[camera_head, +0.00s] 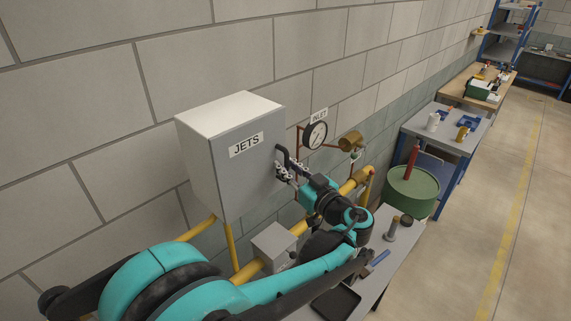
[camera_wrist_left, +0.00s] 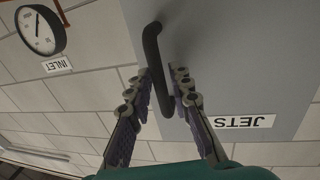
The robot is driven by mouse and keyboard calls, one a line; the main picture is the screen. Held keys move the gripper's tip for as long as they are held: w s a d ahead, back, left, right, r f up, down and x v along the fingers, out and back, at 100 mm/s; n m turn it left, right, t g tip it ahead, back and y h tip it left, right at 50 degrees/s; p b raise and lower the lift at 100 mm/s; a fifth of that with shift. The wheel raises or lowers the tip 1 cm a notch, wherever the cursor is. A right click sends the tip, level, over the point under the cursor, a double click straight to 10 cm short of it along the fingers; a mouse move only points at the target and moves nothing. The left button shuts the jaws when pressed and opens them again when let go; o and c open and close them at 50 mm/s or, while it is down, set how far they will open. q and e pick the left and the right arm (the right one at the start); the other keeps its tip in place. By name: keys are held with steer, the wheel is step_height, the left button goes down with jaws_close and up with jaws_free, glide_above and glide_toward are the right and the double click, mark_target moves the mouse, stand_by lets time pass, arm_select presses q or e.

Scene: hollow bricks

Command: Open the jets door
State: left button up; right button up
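The grey JETS box (camera_head: 225,110) hangs on the block wall. Its door (camera_head: 245,175) looks shut and carries a JETS label (camera_head: 246,144) and a black bar handle (camera_head: 281,153) near its right edge. My left gripper (camera_head: 287,170) is at the handle. In the left wrist view the handle (camera_wrist_left: 152,45) runs between the two spread fingers (camera_wrist_left: 162,78), with a visible gap at the sides, so the gripper looks open around it. The door face (camera_wrist_left: 235,60) and the upside-down label (camera_wrist_left: 243,121) lie behind the fingers. My right gripper is not in view.
A pressure gauge (camera_head: 315,135) with an INLET label (camera_head: 319,115) is right of the box. Yellow pipes (camera_head: 249,270) and a small grey box (camera_head: 273,247) are below. A bench (camera_head: 385,238) holds a black tray (camera_head: 335,302); a green drum (camera_head: 411,190) stands beyond it.

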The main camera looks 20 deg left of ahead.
arm_select(q)
steer(key=shift+w+a, duration=0.1)
steer(key=shift+a, duration=0.05)
steer(key=shift+r, duration=0.1)
jaws_close()
